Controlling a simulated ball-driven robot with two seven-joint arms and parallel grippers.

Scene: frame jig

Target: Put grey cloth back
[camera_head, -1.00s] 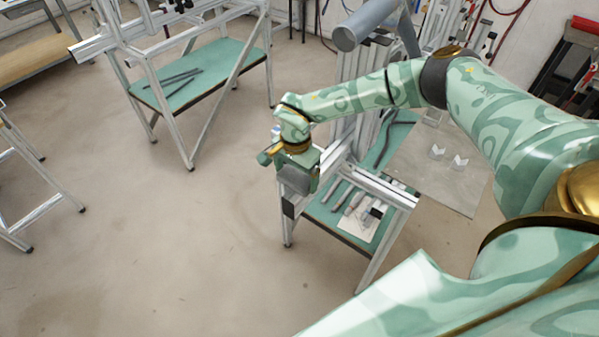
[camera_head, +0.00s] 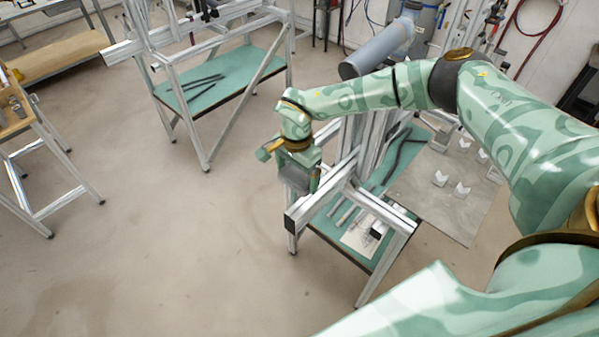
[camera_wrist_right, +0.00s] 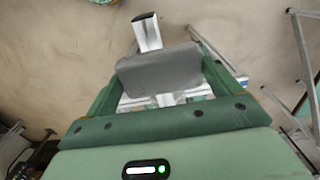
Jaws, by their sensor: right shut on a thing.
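The grey cloth (camera_wrist_right: 160,68) is a flat, rounded grey piece between the fingers of my right gripper (camera_wrist_right: 162,80) in the right wrist view. The fingers are shut on it. In the head view my right gripper (camera_head: 302,178) hangs fingers-down near the left end of the aluminium frame jig (camera_head: 330,195). I cannot tell whether the cloth touches the rail. My left gripper is in neither view.
A green lower shelf (camera_head: 325,222) of the jig holds rods and a white sheet (camera_head: 362,238). A grey mat (camera_head: 445,200) with white V-blocks lies to the right. Another frame with a green shelf (camera_head: 215,85) stands at the back left. The floor (camera_head: 150,240) between is clear.

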